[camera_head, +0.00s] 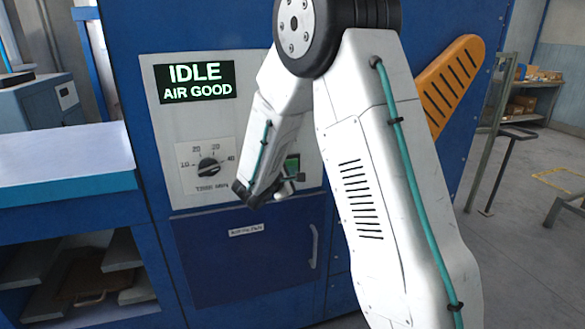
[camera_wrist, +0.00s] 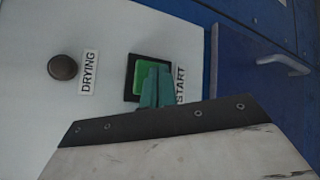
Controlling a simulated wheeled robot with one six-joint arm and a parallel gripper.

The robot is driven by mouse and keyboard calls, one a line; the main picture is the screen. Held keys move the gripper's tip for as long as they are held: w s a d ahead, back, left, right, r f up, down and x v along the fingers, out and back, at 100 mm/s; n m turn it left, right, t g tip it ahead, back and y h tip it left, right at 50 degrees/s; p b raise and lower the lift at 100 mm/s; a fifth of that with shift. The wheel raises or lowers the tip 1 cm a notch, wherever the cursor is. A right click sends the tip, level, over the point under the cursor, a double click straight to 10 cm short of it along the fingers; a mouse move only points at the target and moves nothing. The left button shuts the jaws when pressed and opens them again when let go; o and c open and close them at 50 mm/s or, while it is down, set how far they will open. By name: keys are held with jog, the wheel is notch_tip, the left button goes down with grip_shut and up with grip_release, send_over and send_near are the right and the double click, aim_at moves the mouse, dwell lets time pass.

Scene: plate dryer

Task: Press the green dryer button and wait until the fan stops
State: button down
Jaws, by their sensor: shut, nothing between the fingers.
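The green dryer button (camera_wrist: 146,78) sits in a dark square frame beside a START label in the wrist view. In the head view the green button (camera_head: 293,164) shows partly behind my arm. My gripper (camera_wrist: 155,84) is shut and empty, its teal fingertips overlapping the lower part of the button in the wrist view. I cannot tell whether they touch it. The display (camera_head: 194,82) reads IDLE, AIR GOOD. A dark round DRYING lamp (camera_wrist: 62,67) looks unlit. The fan itself is not visible.
A timer dial (camera_head: 208,167) is on the pale panel left of my gripper. A blue lower door with a handle (camera_head: 313,246) is below. An orange slotted part (camera_head: 452,80) juts out at right. A bench (camera_head: 65,160) stands at left.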

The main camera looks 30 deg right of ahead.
jog(key=shift+w+d, duration=0.15)
jog(key=shift+w, duration=0.3)
dwell(0.8)
jog(key=shift+s, duration=0.1)
jog(key=shift+s+a, duration=0.3)
jog(key=shift+s, duration=0.45)
jog(key=shift+s, duration=0.15)
jog(key=s, duration=0.2)
jog(key=s+a, duration=0.1)
jog(key=s, duration=0.1)
jog(key=shift+s+a, duration=0.15)
jog(key=shift+s, duration=0.1)
dwell(0.8)
